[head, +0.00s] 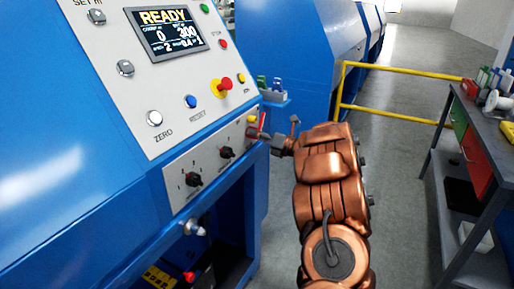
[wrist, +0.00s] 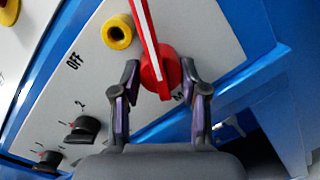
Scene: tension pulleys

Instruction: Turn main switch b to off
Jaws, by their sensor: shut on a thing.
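The main switch is a red rotary knob (wrist: 157,72) with a long handle and a white stripe, on the grey panel. In the wrist view its handle runs up and slightly left, out of the frame. My gripper (wrist: 160,80) is shut on the knob's round base, one finger on each side. In the head view, my gripper (head: 270,139) is at the panel's right end, beside the small red switch (head: 262,120). The switch's letter is not readable.
Black selector knobs (head: 194,180) sit left on the same panel. A yellow round part (wrist: 118,32) is close to the switch. A yellow rail (head: 390,113) and a workbench (head: 490,130) stand to the right. The floor between machine and bench is open.

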